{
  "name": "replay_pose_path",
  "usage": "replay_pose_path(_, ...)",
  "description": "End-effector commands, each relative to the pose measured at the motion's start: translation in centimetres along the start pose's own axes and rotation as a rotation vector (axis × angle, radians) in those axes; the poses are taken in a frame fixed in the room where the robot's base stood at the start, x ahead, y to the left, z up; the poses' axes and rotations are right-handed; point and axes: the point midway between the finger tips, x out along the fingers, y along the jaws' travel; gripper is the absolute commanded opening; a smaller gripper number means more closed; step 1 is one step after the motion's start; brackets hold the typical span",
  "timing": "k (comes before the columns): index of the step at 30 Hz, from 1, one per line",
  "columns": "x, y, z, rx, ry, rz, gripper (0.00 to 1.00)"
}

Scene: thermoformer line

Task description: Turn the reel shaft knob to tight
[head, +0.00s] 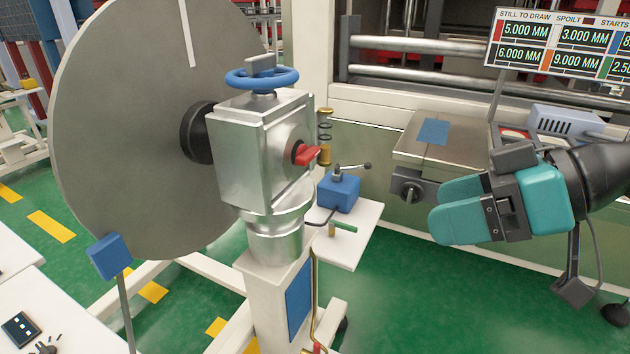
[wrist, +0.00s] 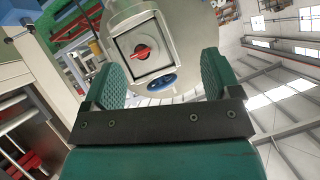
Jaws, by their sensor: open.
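The reel shaft housing is a silver block (head: 260,150) on a white post, with a large grey reel disc (head: 130,130) behind it on the left. A red knob (head: 308,155) sticks out of the housing's right face. In the wrist view the red knob (wrist: 143,53) sits on a dark round base inside a square recess, its bar slightly tilted. A blue handwheel (head: 261,78) tops the housing. My gripper (head: 435,206) is open and empty, right of the knob and well apart from it. In the wrist view its fingers (wrist: 164,75) stand on both sides of the housing face.
A small white shelf (head: 352,238) beside the post carries a blue box (head: 338,191) with a lever and a green-handled piece. A metal block with a blue pad (head: 433,132) stands behind my gripper. A display panel (head: 560,40) is at upper right. Green floor lies open below my gripper.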

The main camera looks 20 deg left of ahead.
Motion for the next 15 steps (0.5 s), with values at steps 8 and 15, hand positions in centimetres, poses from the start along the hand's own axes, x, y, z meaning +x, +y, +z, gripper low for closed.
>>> replay_pose_path(8,3.4,7.4,-1.3,-0.233,0.466,-0.003,0.83)
replay_pose_path(15,4.6,7.8,-3.0,-0.263,0.532,0.007,0.83)
